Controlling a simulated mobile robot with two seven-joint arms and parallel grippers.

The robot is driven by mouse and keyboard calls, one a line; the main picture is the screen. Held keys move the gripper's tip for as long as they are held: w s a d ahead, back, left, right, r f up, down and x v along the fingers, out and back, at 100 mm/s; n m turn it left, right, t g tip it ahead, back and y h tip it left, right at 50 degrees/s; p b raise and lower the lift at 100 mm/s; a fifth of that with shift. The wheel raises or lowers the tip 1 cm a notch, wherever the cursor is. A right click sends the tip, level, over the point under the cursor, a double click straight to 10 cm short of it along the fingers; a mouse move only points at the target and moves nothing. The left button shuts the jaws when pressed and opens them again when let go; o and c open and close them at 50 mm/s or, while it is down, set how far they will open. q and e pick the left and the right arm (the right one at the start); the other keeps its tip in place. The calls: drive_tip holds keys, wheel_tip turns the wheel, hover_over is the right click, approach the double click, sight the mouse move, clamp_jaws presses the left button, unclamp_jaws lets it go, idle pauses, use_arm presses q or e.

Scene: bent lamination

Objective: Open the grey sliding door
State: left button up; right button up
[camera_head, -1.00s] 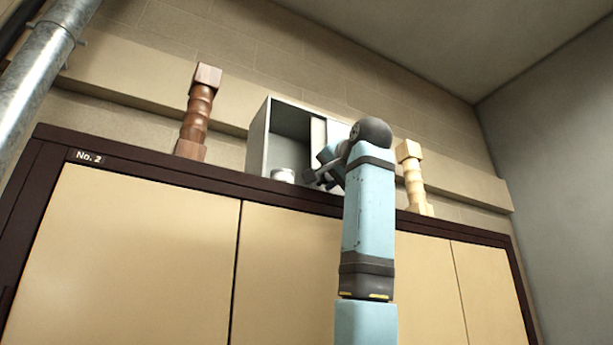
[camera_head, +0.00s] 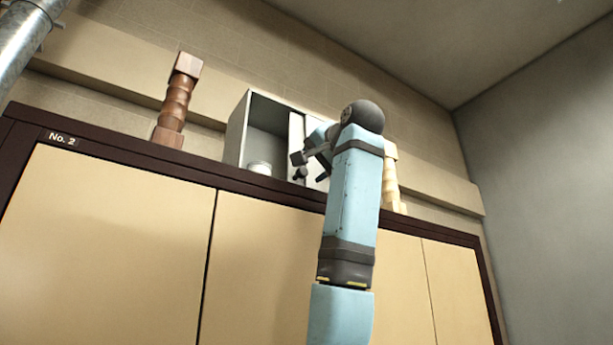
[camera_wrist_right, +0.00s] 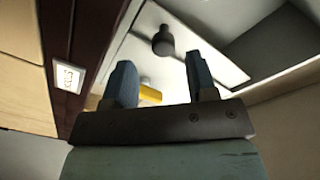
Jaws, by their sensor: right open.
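A small grey cabinet (camera_head: 237,134) stands on top of a large dark-framed cupboard. Its left part is open and holds a white cup (camera_head: 259,167). The pale grey sliding door (camera_head: 296,131) covers the right part and is partly hidden by my right arm. A dark knob (camera_head: 300,174) sits low on the door; the knob also shows in the right wrist view (camera_wrist_right: 163,40). My right gripper (camera_head: 301,157) is close in front of the door. In the wrist view my right gripper (camera_wrist_right: 160,78) has its blue fingers apart, with the knob beyond the tips. My left gripper is not in view.
A dark wooden turned post (camera_head: 174,105) stands left of the grey cabinet. A pale wooden post (camera_head: 391,180) stands right of it, partly behind my arm. The cupboard (camera_head: 110,230) has closed tan doors. A yellow piece (camera_wrist_right: 150,92) shows between the fingers in the wrist view.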

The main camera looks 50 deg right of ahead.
drive_tip(key=b+v, duration=0.2)
drive_tip(key=v, duration=0.8)
drive_tip(key=shift+d, duration=0.1)
